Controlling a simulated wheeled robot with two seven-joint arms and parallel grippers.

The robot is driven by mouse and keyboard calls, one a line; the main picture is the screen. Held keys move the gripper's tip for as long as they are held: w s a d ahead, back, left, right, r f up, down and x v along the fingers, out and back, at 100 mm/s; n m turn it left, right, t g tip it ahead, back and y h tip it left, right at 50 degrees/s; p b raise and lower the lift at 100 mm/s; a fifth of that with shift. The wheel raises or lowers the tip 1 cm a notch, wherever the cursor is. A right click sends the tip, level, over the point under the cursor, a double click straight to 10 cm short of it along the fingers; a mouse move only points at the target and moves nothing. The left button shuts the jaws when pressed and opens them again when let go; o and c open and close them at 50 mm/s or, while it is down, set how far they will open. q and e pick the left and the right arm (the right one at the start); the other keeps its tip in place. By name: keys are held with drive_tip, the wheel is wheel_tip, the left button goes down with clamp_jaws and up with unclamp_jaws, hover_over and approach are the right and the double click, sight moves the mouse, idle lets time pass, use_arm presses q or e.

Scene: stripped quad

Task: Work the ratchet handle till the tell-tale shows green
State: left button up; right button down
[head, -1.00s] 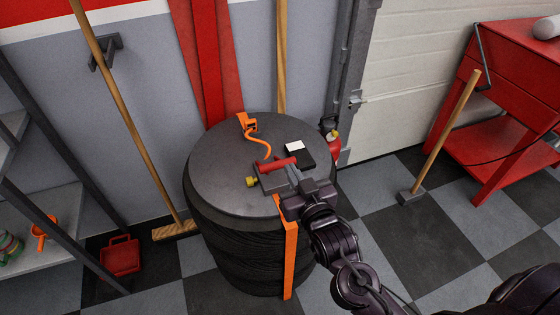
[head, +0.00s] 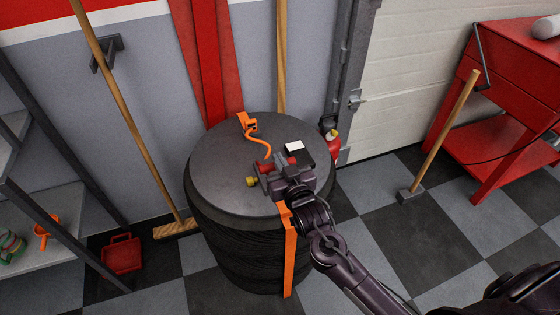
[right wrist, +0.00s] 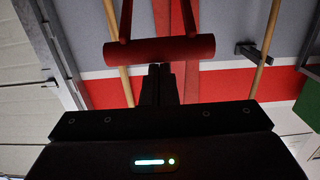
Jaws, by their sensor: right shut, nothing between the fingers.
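The ratchet (head: 267,183) sits on the dark round lid of a tyre stack, with a yellow knob (head: 251,181) at its left. Its red handle grip (head: 266,161) is largely hidden behind my right gripper (head: 279,175) in the head view. In the right wrist view the red crossbar (right wrist: 185,50) lies straight ahead of my shut, empty fingers (right wrist: 160,72). The tips meet its edge in the picture; I cannot tell if they touch. A black box with a white face (head: 295,147), possibly the tell-tale, stands behind; no green shows on it. My left gripper is out of view.
An orange strap (head: 290,260) runs down the tyre stack (head: 240,255), and an orange hook (head: 247,123) lies on the lid's far side.

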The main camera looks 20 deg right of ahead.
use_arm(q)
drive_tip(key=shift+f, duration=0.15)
use_arm(e)
drive_tip(key=shift+f, duration=0.15)
